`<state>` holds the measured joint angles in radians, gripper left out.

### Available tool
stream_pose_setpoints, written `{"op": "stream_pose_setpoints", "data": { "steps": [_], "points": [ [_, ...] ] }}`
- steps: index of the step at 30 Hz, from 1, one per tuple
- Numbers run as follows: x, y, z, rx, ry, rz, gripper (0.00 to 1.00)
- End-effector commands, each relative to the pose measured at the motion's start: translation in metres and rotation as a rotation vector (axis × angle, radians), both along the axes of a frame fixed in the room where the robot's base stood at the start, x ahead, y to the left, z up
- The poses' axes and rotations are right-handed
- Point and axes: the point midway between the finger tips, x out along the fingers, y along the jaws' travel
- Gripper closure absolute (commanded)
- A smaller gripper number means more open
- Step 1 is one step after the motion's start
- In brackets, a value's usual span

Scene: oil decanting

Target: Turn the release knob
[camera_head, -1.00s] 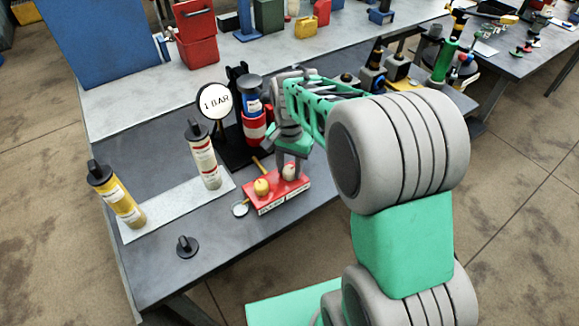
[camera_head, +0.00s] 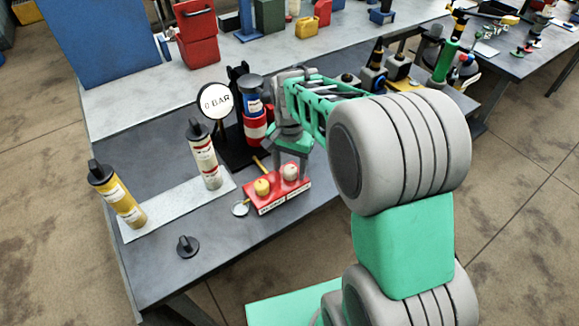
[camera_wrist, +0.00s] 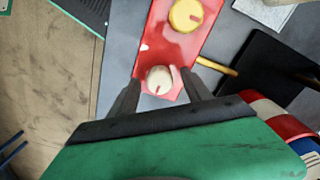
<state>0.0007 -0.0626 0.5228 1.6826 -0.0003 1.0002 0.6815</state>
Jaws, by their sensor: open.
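A red control box (camera_head: 280,196) stands near the front edge of the dark table, with a yellow knob (camera_head: 262,187) on the left and a white knob (camera_head: 291,172) on the right. In the wrist view the white knob (camera_wrist: 159,80) lies between the fingertips of my gripper (camera_wrist: 158,92), and the yellow knob (camera_wrist: 185,15) is beyond it. My gripper is open around the white knob; I cannot tell whether a finger touches it. Which knob is the release knob I cannot read. A round gauge (camera_head: 215,100) behind the box reads 0 BAR.
A red, white and blue canister (camera_head: 253,115) stands behind the box. A white and red cartridge (camera_head: 204,155) and a yellow cartridge (camera_head: 117,194) stand on a pale sheet (camera_head: 150,221) to the left. A black cap (camera_head: 187,247) lies near the front edge.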

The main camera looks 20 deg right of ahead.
Motion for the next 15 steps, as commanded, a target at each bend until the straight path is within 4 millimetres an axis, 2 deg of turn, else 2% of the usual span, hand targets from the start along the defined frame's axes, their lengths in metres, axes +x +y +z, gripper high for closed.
{"op": "stream_pose_setpoints", "data": {
  "steps": [9,15],
  "points": [
    [0.001,0.001,0.057,0.000,-0.005,0.001,0.43],
    [0.000,0.001,0.076,0.000,-0.001,0.001,0.43]
  ]
}}
